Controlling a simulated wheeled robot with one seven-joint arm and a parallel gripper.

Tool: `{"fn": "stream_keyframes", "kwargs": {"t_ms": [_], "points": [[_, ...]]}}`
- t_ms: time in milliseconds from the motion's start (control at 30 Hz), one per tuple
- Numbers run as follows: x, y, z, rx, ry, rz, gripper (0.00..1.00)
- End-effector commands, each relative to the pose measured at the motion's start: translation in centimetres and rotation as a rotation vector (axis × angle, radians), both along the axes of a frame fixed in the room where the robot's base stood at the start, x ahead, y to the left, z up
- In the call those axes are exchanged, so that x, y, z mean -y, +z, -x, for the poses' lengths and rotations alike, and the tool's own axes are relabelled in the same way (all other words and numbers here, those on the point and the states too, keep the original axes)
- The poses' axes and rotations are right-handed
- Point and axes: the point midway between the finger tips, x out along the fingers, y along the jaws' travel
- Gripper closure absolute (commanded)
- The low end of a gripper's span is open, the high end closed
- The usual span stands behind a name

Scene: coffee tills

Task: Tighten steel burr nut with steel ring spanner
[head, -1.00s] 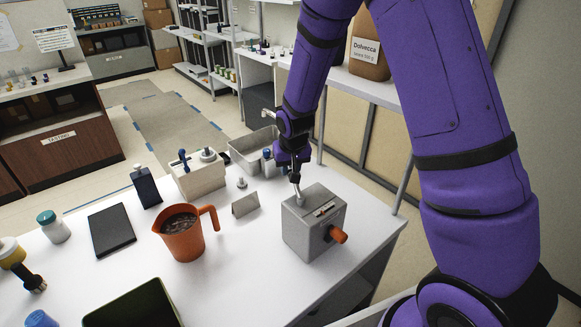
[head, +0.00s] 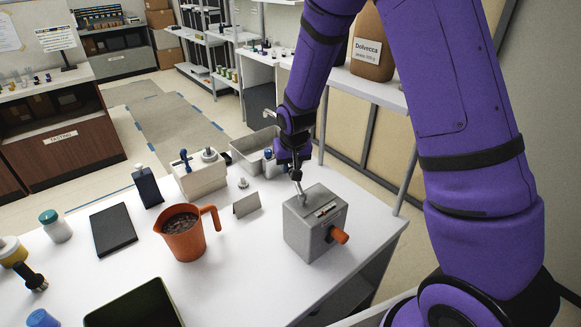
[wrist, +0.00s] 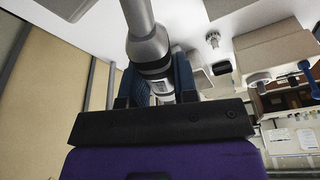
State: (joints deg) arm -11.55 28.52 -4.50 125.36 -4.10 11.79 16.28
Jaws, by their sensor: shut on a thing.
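My gripper (head: 297,173) is above the left part of the grey metal box (head: 316,226) with the orange knob. It is shut on the steel ring spanner (head: 301,190), whose handle runs down from the jaws to the box top. In the wrist view the thick steel handle (wrist: 146,40) lies between the jaws. The spanner's lower end meets a small round steel piece (head: 303,202) on the box top, probably the burr nut. I cannot tell whether the ring is fully around it.
An orange jug (head: 184,233) with dark contents stands left of the box, beside a small grey card stand (head: 247,204). A beige holder block (head: 200,175) and a grey bin (head: 252,150) stand behind. A shelf post (head: 408,180) rises at the right table edge.

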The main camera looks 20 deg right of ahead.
Motion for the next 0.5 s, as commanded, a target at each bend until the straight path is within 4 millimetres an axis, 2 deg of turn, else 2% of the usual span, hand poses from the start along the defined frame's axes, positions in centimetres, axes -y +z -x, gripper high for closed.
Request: {"fn": "stream_keyframes", "kwargs": {"t_ms": [300, 500], "points": [[0.0, 0.1, 0.0, 0.002, 0.000, 0.000, 1.00], [0.0, 1.6, -0.1, 0.003, 0.000, -0.001, 1.00]]}}
